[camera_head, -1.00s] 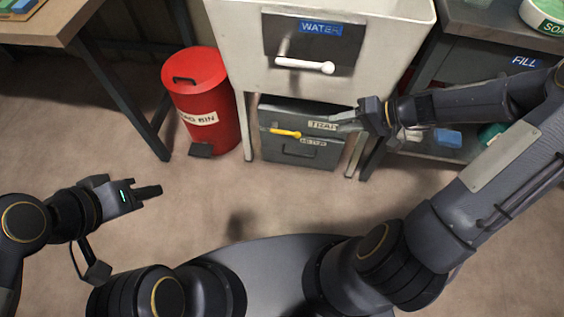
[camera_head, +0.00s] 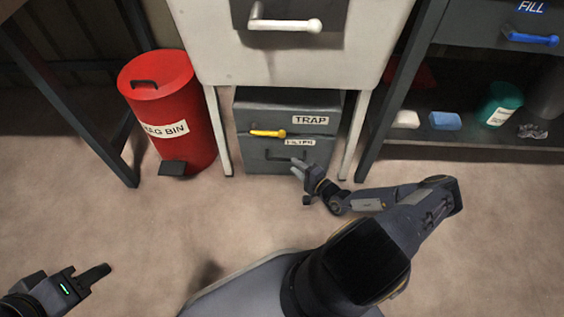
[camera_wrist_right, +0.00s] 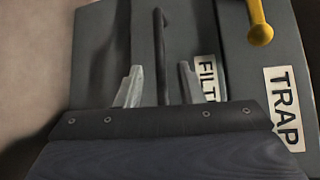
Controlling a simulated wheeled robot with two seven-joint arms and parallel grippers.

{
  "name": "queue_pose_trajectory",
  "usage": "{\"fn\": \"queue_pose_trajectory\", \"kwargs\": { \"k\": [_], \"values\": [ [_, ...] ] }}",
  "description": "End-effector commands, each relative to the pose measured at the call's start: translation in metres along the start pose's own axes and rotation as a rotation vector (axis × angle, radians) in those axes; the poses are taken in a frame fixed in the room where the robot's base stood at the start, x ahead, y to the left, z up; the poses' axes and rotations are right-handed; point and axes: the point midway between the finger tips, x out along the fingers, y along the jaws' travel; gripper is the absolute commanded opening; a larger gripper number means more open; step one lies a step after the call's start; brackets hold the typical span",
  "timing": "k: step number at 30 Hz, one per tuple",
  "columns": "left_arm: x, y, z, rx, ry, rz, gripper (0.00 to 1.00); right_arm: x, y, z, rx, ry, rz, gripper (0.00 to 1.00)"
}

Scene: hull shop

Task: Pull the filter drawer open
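The filter drawer (camera_head: 262,158) is the lower grey drawer under the white sink cabinet. It looks shut. Its label "FILTER" (camera_wrist_right: 206,75) is partly hidden by a finger in the right wrist view. Its dark bar handle (camera_wrist_right: 160,35) shows between my right gripper's two fingers there, with a gap on each side. My right gripper (camera_head: 297,168) is open and empty, close to the drawer front by the handle's right end. I cannot tell if it touches. My left gripper (camera_head: 88,277) is low at the left, away from everything; its finger opening is unclear.
Just above is the trap panel (camera_head: 310,120) with a yellow handle (camera_head: 267,133). The red rag bin (camera_head: 172,110) stands left of the cabinet's leg. A shelf (camera_head: 480,145) with a blue block (camera_head: 445,121) and green can (camera_head: 500,104) is at right. The floor in front is clear.

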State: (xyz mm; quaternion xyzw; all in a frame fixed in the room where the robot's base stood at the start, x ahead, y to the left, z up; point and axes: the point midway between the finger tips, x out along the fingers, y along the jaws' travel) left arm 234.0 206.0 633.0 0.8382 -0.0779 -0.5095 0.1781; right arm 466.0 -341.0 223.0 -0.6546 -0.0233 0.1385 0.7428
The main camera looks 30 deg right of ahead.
Motion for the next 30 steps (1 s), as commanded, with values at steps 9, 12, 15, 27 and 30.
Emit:
{"fn": "queue_pose_trajectory", "kwargs": {
  "k": [9,12,15,27,30],
  "values": [
    [0.02,-0.009,0.01,0.0,0.0,0.0,0.36,0.05,0.003,0.001,0.0,-0.004,-0.001,0.34],
    [0.022,-0.01,0.011,0.0,0.0,0.0,0.36,0.058,0.002,0.001,-0.001,-0.004,0.0,0.34],
    [0.023,-0.01,0.011,0.0,0.0,0.0,0.36,0.061,0.0,0.001,-0.001,-0.003,0.0,0.34],
    [0.022,-0.01,0.011,0.0,0.0,0.0,0.36,0.061,0.0,0.002,0.0,-0.004,0.0,0.11],
    [0.022,-0.01,0.011,0.0,0.0,0.0,0.36,0.061,0.0,0.002,0.0,-0.004,0.0,0.0]
  ]
}}
